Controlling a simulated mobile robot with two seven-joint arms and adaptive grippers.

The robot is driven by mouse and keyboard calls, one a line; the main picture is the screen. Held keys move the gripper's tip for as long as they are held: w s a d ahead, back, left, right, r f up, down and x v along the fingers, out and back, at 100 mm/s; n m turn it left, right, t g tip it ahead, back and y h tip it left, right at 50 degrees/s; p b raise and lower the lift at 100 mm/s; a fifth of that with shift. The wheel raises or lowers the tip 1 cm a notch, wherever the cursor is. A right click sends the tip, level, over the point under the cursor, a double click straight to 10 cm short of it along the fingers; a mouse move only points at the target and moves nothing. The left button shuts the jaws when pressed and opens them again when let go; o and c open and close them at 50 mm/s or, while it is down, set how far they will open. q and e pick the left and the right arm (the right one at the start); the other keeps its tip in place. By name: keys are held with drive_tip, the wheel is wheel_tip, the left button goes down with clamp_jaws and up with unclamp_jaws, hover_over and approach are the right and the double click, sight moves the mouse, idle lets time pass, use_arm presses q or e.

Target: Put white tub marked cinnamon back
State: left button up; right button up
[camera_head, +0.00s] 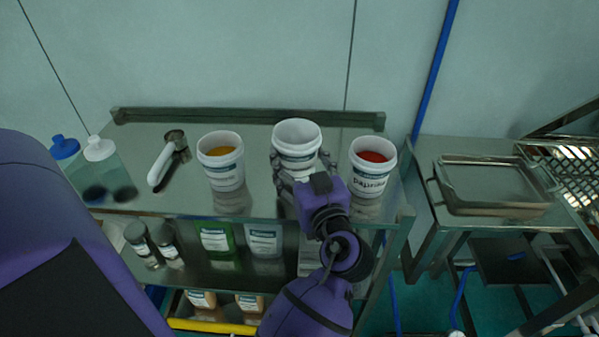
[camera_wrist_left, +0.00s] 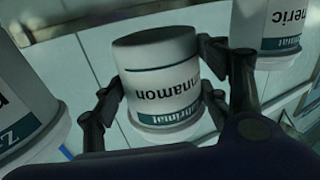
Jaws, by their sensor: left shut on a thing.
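The white cinnamon tub (camera_head: 297,137) is in the middle of the upper metal shelf, between two other white tubs. Its label reads "cinnamon" upside down in the left wrist view (camera_wrist_left: 160,85). My left gripper (camera_head: 301,172) is shut around the tub, with dark fingers on both sides of it; the fingers also show in the left wrist view (camera_wrist_left: 157,92). The tub looks upright. My gripper and arm hide its lower front, so I cannot tell if its base touches the shelf. My right gripper is not in view.
A turmeric tub (camera_head: 221,167) stands to the left and a paprika tub (camera_head: 371,173) to the right, close to my gripper. A metal tray (camera_head: 492,205) sits on the right table.

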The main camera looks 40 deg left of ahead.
sight(302, 180)
use_arm(q)
wheel_tip(302, 180, down, 3)
drive_tip(key=shift+a+f+b, duration=0.15)
drive_tip(key=shift+b, duration=0.35)
drive_tip(key=shift+f, duration=0.2)
drive_tip(key=shift+r, duration=0.15)
drive_tip(key=shift+f, duration=0.25)
drive_tip(key=o, duration=1.4)
drive_tip(key=shift+r, duration=0.1)
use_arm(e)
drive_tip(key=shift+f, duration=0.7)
